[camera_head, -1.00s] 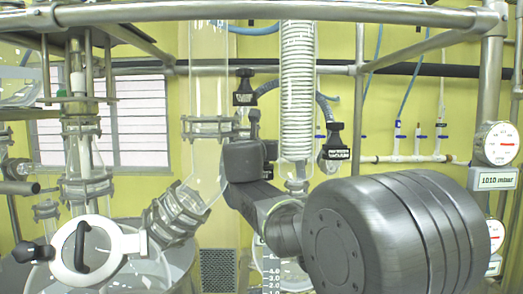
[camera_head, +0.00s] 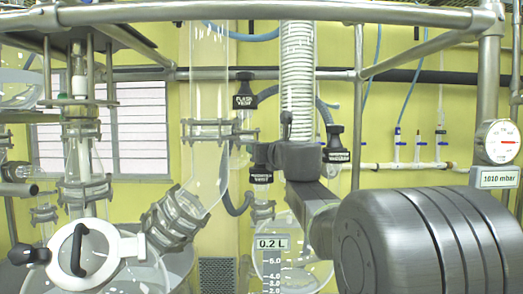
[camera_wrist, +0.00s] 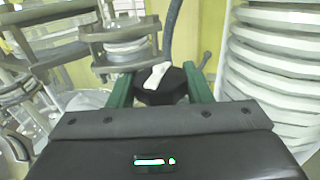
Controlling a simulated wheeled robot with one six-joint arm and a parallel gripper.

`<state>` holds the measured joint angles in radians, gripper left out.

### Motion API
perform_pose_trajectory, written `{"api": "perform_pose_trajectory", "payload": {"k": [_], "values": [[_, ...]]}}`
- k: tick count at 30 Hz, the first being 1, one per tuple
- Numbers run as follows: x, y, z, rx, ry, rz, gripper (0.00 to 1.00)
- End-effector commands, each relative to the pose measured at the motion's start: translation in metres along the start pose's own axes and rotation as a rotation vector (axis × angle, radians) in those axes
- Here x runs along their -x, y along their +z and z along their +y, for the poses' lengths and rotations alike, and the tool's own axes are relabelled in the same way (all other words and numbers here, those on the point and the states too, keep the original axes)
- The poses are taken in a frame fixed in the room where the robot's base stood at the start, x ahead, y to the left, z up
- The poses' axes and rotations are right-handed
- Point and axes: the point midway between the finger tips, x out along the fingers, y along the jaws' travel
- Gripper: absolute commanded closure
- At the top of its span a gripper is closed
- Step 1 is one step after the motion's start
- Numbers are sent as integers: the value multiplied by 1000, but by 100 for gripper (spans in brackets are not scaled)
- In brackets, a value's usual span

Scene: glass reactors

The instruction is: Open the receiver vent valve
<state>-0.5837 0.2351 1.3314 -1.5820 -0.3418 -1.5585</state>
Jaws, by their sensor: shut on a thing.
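The receiver vent valve (camera_head: 260,154) is a black knob with a small black label below it, left of the coil condenser in the head view. In the wrist view its black knob (camera_wrist: 165,88) carries a white pointer slanting up to the right. My gripper (camera_wrist: 160,92) has its two green fingers on either side of this knob and is shut on it. In the head view my gripper (camera_head: 292,158) is just right of the valve, and its fingertips are hidden.
A black flask vent valve (camera_head: 245,90) is above left and a vacuum valve (camera_head: 337,145) is right. The coil condenser (camera_head: 298,75) stands close to my gripper, and a clamped glass flange (camera_wrist: 125,45) is near its left. A 0.2 L display (camera_head: 272,244) hangs below.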

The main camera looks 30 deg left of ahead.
Motion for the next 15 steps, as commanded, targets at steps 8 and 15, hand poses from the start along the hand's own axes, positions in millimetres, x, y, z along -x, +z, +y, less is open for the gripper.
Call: {"api": "perform_pose_trajectory", "payload": {"k": [8,15], "values": [[0,0,0,1,0,-1,40],[0,0,0,0,-2,0,40]]}}
